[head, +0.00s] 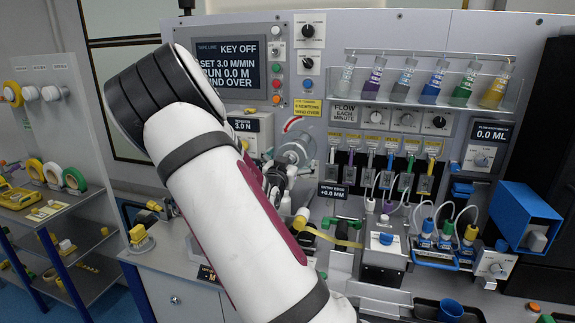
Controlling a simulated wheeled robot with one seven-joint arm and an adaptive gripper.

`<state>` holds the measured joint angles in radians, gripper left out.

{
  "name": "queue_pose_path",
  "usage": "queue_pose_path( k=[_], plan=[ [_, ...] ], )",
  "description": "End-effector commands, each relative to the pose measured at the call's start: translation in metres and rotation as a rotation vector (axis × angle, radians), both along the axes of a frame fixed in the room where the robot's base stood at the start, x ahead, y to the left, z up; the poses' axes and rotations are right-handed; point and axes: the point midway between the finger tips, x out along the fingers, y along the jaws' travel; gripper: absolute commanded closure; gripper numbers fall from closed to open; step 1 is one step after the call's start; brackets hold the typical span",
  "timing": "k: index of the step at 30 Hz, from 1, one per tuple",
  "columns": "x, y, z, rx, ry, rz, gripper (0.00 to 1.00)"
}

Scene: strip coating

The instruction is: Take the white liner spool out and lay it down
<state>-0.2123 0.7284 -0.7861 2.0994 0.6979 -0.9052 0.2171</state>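My arm fills the middle of the head view and covers part of the coating machine. My gripper (284,181) seems to be partly visible just right of the arm, by a grey round hub (296,150) on the machine face. Its fingers are not clear, so I cannot tell whether it is open, shut or holding anything. I cannot pick out the white liner spool in the machine; it may be behind my arm. A yellow strip (332,238) runs from a pale roller (301,217) to the coating block (385,248).
White rolls (51,93) hang on the left wall. A shelf (60,207) at left holds coloured rolls. A yellow and white piece (139,236) sits on the bench corner.

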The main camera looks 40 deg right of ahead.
Motion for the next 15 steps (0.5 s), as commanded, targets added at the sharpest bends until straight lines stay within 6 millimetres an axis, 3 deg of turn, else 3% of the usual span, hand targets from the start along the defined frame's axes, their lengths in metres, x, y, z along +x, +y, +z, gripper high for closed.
queue_pose_path(
  k=[11,15],
  plan=[
    [0.0029,-0.0045,0.0000,0.000,0.000,0.001,0.00],
    [0.0027,-0.0044,0.0000,0.000,0.000,0.000,0.29]
  ],
)
